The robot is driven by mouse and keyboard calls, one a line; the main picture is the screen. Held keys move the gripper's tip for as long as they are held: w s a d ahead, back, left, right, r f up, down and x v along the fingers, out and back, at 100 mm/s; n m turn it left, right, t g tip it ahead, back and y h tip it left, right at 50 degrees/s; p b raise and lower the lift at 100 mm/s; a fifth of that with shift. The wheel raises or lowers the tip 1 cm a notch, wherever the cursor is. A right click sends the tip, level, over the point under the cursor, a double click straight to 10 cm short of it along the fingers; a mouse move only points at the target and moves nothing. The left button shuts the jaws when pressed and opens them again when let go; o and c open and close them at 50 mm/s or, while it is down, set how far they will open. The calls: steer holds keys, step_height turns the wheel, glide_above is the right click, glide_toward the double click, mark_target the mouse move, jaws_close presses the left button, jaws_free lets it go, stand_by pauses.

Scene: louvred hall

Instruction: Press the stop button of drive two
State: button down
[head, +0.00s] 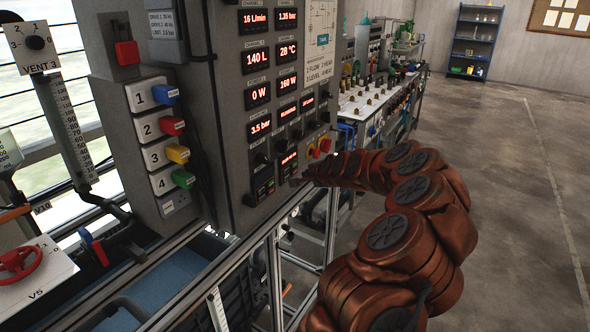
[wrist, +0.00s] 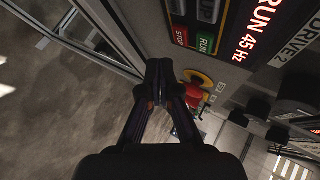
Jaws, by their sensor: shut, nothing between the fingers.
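In the wrist view the drive two display (wrist: 266,35) reads RUN 45 Hz beside a DRIVE 2 label (wrist: 297,42). Below it are the red STOP button (wrist: 181,36) and the green RUN button (wrist: 206,43). My gripper (wrist: 159,66) is shut and empty, its tips a little below and left of the STOP button in that picture. I cannot tell how far they are from the panel. In the head view my gripper (head: 300,180) is at the lower right of the grey cabinet (head: 228,130), in front of the drive units; the STOP button cannot be made out there.
A red knob on a yellow plate (wrist: 197,84) sits close beside my fingers. A metal rail (head: 250,228) runs below the cabinet. Numbered coloured switches (head: 165,125) are on the left box. A crowded bench (head: 375,100) stands behind; floor (head: 500,200) at right is clear.

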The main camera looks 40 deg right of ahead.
steer(key=shift+w+a, duration=0.25)
steer(key=shift+w, duration=0.35)
steer(key=shift+w, duration=0.1)
stand_by(1.1)
steer(key=shift+w+a, duration=0.1)
steer(key=shift+w, duration=0.2)
steer(key=shift+w+a, duration=0.1)
steer(key=shift+w, duration=0.25)
stand_by(0.8)
steer(key=shift+s+f+b, duration=0.1)
steer(key=shift+s+b, duration=0.1)
steer(key=shift+b, duration=0.1)
steer(key=shift+s+d+b, duration=0.2)
steer(key=shift+s+b, duration=0.1)
steer(key=shift+s, duration=0.25)
